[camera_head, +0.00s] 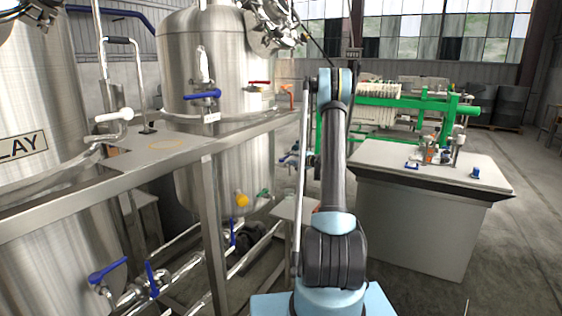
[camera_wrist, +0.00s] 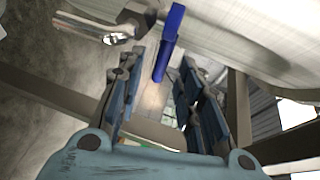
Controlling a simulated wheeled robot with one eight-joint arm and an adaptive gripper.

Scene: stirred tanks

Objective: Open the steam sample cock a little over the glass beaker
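In the wrist view my gripper (camera_wrist: 160,82) is open, its two blue-padded fingers apart. A blue lever handle (camera_wrist: 170,40) lies just beyond and between the fingertips; I cannot tell whether they touch it. A shiny metal pipe end (camera_wrist: 90,28) sits left of the handle, beside a tank wall (camera_wrist: 235,32). In the head view my gripper is hidden behind my arm. Several blue-handled valves show there, one on the middle tank (camera_head: 203,95) and one at lower left (camera_head: 107,270). I cannot tell which is the steam sample cock. I make out no glass beaker.
A steel platform (camera_head: 160,150) with a rail and post stands left of my arm, before the steel tanks (camera_head: 220,60). A red handle (camera_head: 258,82) is on the middle tank. A white-topped bench (camera_head: 430,180) stands right. Floor is clear farther right.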

